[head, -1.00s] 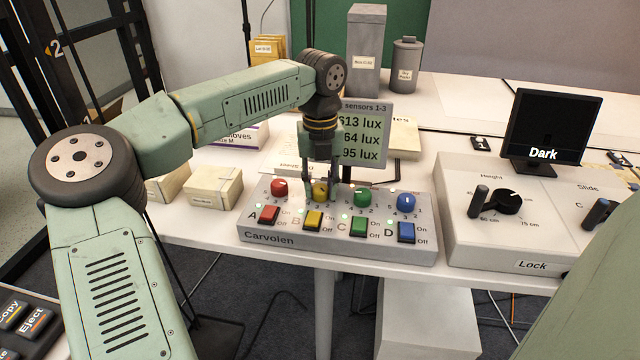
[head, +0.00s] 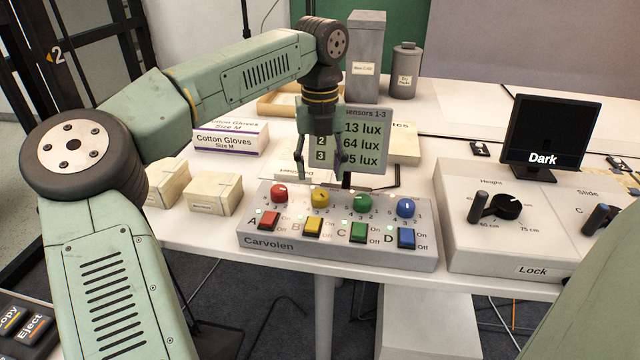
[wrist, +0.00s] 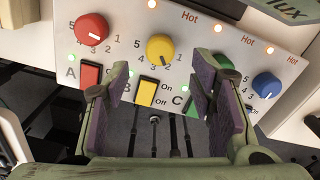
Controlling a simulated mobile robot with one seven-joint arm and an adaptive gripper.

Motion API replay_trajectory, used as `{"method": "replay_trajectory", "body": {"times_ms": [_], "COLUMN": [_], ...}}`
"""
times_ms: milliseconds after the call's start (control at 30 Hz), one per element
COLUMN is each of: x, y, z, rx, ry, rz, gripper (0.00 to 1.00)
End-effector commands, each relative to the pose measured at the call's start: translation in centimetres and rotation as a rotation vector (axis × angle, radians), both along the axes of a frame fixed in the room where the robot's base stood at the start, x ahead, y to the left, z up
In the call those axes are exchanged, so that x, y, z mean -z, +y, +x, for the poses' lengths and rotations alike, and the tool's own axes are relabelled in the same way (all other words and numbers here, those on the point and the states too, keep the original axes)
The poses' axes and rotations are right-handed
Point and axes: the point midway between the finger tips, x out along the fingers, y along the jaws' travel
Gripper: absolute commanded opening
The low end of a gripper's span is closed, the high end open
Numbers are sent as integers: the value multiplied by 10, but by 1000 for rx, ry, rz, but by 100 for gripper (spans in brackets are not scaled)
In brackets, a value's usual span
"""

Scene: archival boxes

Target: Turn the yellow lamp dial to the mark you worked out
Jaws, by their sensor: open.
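The yellow dial (head: 320,197) sits second from left on the grey Carvolen box (head: 340,250), above the yellow switch B (head: 313,225). In the wrist view my gripper (wrist: 160,85) has one finger on each side of switch B; the right finger hides much of the green dial. The sensor display (head: 365,135) is partly covered by my gripper.
Red (head: 279,193), green (head: 361,202) and blue (head: 406,208) dials share the box closely. Small cartons (head: 214,193) stand left of it. A height and slide control box (head: 470,240) and a screen reading Dark (head: 548,130) stand right.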

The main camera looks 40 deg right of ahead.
Motion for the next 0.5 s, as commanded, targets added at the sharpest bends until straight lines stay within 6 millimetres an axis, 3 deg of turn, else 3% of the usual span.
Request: {"method": "replay_trajectory", "body": {"times_ms": [200, 500], "x": [-42, -59], "y": [-1, 0], "z": [0, -1], "rx": [0, 2], "ry": [-2, 0], "rz": [-1, 0], "gripper": [50, 50]}}
